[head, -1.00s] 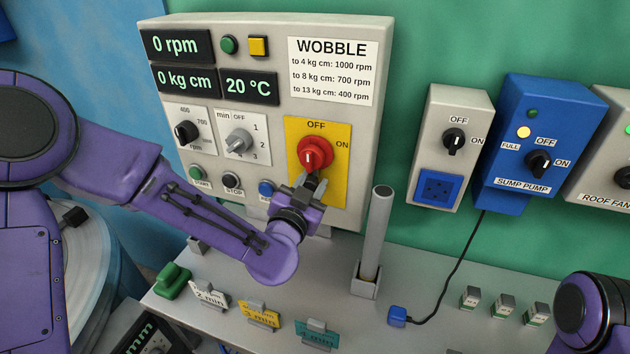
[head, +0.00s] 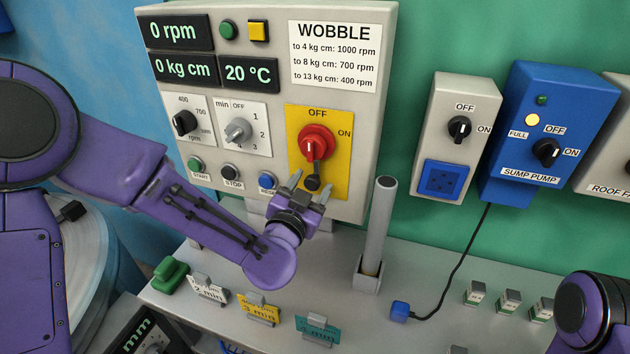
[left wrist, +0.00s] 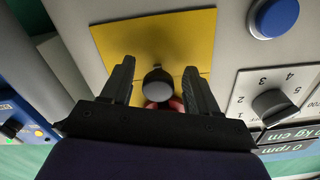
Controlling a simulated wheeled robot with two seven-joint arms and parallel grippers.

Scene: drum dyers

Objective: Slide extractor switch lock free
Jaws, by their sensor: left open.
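The extractor switch is a red rotary knob (head: 316,142) on a yellow plate (head: 335,180), with OFF above and ON at its right. A dark lock with a short stem and round black end (head: 312,183) hangs just below the red knob. My left gripper (head: 309,190) is open and empty, just in front of the lower plate, with its fingers on either side of the lock's end. In the left wrist view the lock's round end (left wrist: 157,87) shows between the fingers, apart from both. The red knob (left wrist: 165,104) is mostly hidden behind it there. My right gripper is out of view.
Dials and buttons, including the blue RESET button (head: 268,180), lie left of the plate. A grey upright tube (head: 378,225) stands close at the right. Coloured time tags (head: 260,308) stand on the bench below. The wall right of the box is clear up to a socket box (head: 455,135).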

